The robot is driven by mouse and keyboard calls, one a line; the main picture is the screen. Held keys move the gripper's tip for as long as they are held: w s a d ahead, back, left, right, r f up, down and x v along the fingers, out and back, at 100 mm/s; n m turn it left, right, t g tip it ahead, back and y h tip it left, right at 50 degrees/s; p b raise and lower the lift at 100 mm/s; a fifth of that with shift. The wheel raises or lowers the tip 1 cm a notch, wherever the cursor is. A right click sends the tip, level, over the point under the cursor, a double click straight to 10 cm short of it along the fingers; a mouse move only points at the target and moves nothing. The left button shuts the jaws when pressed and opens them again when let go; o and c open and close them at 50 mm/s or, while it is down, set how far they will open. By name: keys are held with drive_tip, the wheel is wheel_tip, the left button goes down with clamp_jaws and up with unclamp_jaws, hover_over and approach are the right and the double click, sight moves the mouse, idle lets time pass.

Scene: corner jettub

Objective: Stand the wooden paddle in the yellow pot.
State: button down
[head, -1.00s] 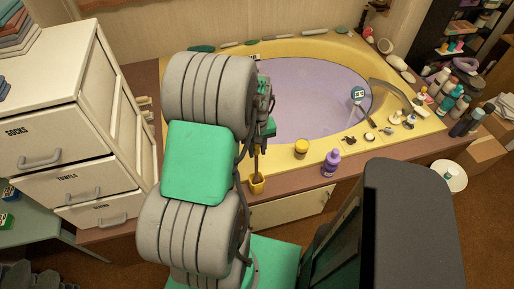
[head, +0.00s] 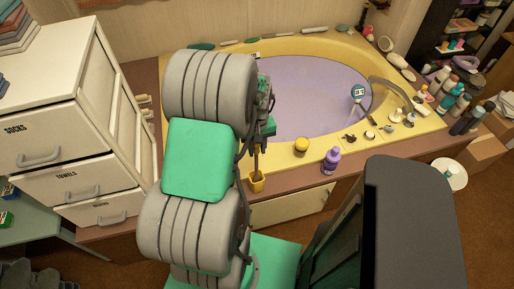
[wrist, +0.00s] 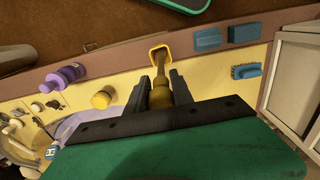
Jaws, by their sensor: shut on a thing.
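The wooden paddle (head: 257,162) is upright in my gripper, with its lower end at the mouth of the yellow pot (head: 257,186). In the wrist view, the paddle (wrist: 160,96) lies between the two dark fingers of my gripper (wrist: 159,77), which is shut on it. Its far end overlaps the rim of the yellow pot (wrist: 167,47) and seems to be inside the opening. How deep it reaches is hidden. The pot stands on the brown ledge in front of the tub. My arm hides part of the gripper in the head view.
A yellow-lidded jar (head: 301,145) and a purple bottle (head: 331,160) stand right of the pot. Blue blocks (wrist: 207,39) and a blue brush (wrist: 246,71) lie near it in the wrist view. The white drawer cabinet (head: 75,125) is at left, the purple-filled tub (head: 310,95) behind.

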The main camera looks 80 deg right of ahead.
drive_tip(key=c, duration=1)
unclamp_jaws()
drive_tip(key=shift+c, duration=0.2)
